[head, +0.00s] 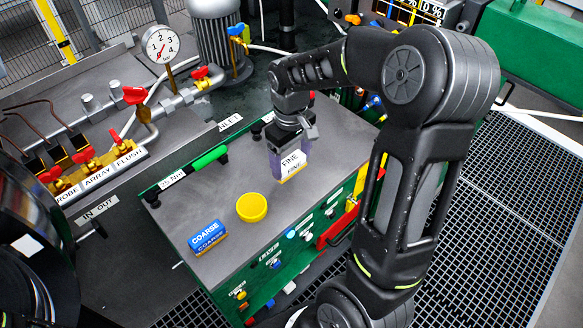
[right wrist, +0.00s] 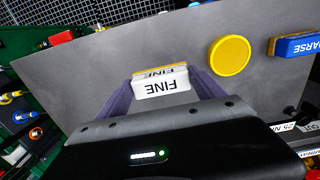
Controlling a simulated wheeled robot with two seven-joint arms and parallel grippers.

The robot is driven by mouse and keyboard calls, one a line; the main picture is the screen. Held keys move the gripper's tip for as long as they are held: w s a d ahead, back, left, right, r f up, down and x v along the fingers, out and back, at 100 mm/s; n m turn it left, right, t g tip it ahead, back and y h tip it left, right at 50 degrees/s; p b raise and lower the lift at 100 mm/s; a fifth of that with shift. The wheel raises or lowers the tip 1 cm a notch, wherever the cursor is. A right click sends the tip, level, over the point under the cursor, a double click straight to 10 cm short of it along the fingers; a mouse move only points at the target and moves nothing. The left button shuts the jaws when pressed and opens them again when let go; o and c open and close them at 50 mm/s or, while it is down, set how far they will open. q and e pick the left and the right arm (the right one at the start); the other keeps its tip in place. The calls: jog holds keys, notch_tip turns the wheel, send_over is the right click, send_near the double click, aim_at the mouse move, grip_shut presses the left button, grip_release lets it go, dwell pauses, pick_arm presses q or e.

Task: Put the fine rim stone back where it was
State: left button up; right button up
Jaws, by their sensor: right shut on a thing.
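The fine rim stone (head: 291,163) is a white-labelled block marked FINE with a yellow edge; it also shows in the right wrist view (right wrist: 160,87). My right gripper (head: 289,150) points down and is shut on it, with a purple-grey finger on each side (right wrist: 160,95). The stone is over the right part of the grey bench top (head: 225,185); I cannot tell whether its underside touches the top. My left gripper is not in view.
A blue COARSE stone (head: 207,237) lies at the front left of the bench top, with a yellow round cup (head: 251,207) between it and the fine stone. A green-handled tool (head: 208,159) lies along the back left edge. Valves and a gauge (head: 163,45) stand behind.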

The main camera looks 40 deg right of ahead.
aim_at(292, 169)
jog(key=shift+f, duration=1.85)
jog(key=shift+f, duration=0.15)
jog(key=o, duration=1.6)
notch_tip(292, 169, up, 12)
jog(key=shift+r+b, duration=0.2)
jog(key=shift+b, duration=0.15)
